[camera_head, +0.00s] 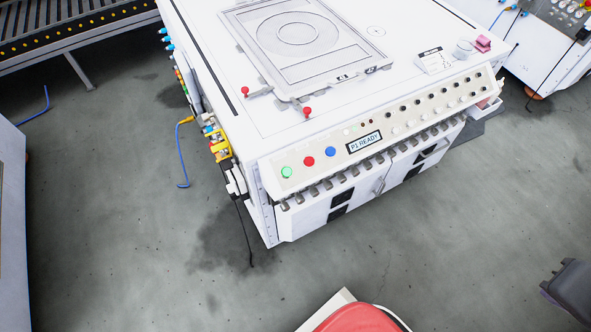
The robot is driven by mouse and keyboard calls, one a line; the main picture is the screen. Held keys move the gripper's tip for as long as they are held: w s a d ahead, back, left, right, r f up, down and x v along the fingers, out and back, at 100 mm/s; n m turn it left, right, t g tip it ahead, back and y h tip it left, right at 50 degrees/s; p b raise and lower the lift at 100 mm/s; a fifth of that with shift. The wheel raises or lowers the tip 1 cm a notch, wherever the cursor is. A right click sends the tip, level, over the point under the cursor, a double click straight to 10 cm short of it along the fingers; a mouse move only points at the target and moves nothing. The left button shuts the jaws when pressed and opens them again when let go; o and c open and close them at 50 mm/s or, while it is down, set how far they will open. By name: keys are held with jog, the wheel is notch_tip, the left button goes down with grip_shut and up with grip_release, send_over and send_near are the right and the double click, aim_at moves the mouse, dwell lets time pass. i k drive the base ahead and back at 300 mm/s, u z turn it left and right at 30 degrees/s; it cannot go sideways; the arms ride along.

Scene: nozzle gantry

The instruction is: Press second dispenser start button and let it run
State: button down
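A white dispenser cabinet (225,90) stands ahead of me, with a sloped control panel along its front top edge. At the panel's left end are a green button (286,172), a red button (309,161) and a blue button (330,151). To their right a small display (364,142) appears to read "P1 READY". I cannot tell from this view whether this is the second dispenser. A dark grey part cut off at the lower right edge looks like my gripper (566,288). It is well apart from the buttons, and its fingers are not clear.
Another white machine (548,45) with a panel stands at the upper right. A roller conveyor (80,35) is at the upper left, and a pale cabinet (12,220) at the left edge. A blue hose (182,160) hangs beside the dispenser. The floor before the panel is clear.

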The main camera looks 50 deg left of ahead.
aim_at(286, 171)
jog(key=z, duration=0.05)
jog(key=k, duration=1.5)
jog(key=u, duration=1.95)
jog(key=i, duration=0.75)
